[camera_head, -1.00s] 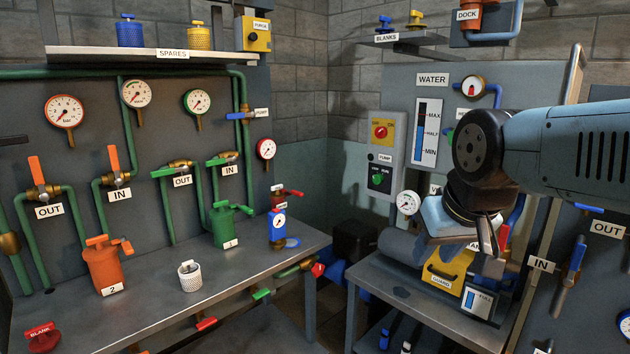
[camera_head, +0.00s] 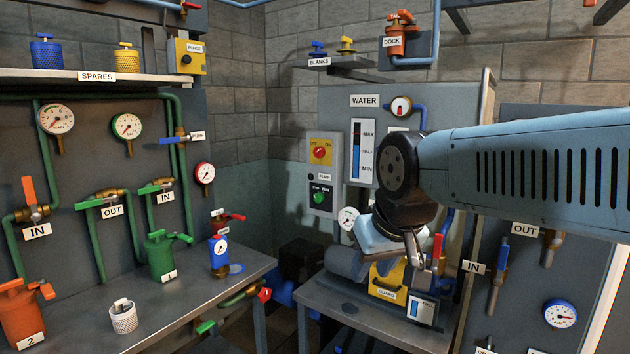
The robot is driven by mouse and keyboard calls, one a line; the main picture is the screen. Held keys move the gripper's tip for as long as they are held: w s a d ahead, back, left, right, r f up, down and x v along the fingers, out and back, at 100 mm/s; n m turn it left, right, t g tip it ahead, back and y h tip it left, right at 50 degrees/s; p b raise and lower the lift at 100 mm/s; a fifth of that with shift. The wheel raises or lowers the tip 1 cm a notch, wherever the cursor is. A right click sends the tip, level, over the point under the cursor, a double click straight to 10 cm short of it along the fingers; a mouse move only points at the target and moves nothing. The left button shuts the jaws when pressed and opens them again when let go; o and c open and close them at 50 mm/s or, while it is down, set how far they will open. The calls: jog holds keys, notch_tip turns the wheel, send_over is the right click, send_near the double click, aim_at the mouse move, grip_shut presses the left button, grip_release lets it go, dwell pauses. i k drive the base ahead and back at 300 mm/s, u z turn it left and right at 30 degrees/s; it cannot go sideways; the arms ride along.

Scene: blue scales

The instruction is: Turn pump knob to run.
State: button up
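The pump knob (camera_head: 318,197) is a green knob on a black plate, low on a grey control box (camera_head: 323,178) on the back wall. A small label reading PUMP (camera_head: 325,177) sits just above it. The markings around the knob are too small to read surely. My gripper (camera_head: 412,262) hangs below my blue arm, to the right of and lower than the knob, in front of the wall bench. It is apart from the knob. Its fingers are small and dark here, so I cannot tell whether they are open or shut.
A red knob on a yellow plate (camera_head: 320,152) sits above the pump knob. The WATER level gauge (camera_head: 363,150) is right of the box. A round gauge (camera_head: 348,218) and a yellow guard (camera_head: 388,283) are near my gripper. The left bench (camera_head: 190,308) holds canisters.

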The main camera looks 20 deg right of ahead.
aim_at(319, 198)
jog(key=u, duration=0.05)
jog(key=k, duration=0.65)
jog(key=z, duration=0.35)
jog(key=i, duration=0.6)
jog(key=z, duration=0.7)
jog(key=i, duration=0.85)
jog(key=u, duration=0.55)
